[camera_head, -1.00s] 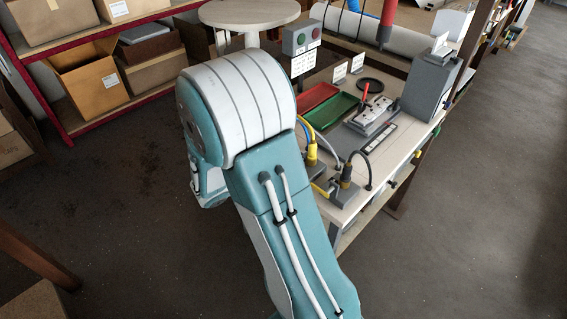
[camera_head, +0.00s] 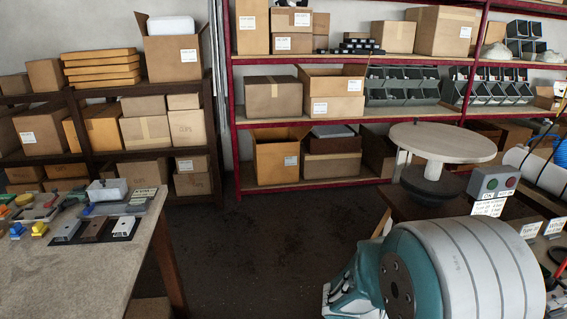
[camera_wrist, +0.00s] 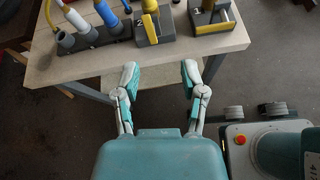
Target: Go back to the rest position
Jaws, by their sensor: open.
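My gripper (camera_wrist: 160,76) shows in the wrist view with its two fingers spread apart and nothing between them. It hangs in front of the edge of a light workbench (camera_wrist: 80,71), with dark floor below the fingers. In the head view my folded arm fills the lower right, and its fingertips cannot be made out there.
The workbench holds a tool rack (camera_wrist: 95,35) and grey-and-yellow fixtures (camera_wrist: 152,25). In the head view, a table (camera_head: 105,262) with small parts stands left, a round white table (camera_head: 442,140) stands right, and a red shelf (camera_head: 300,183) with boxes is behind. Floor between is clear.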

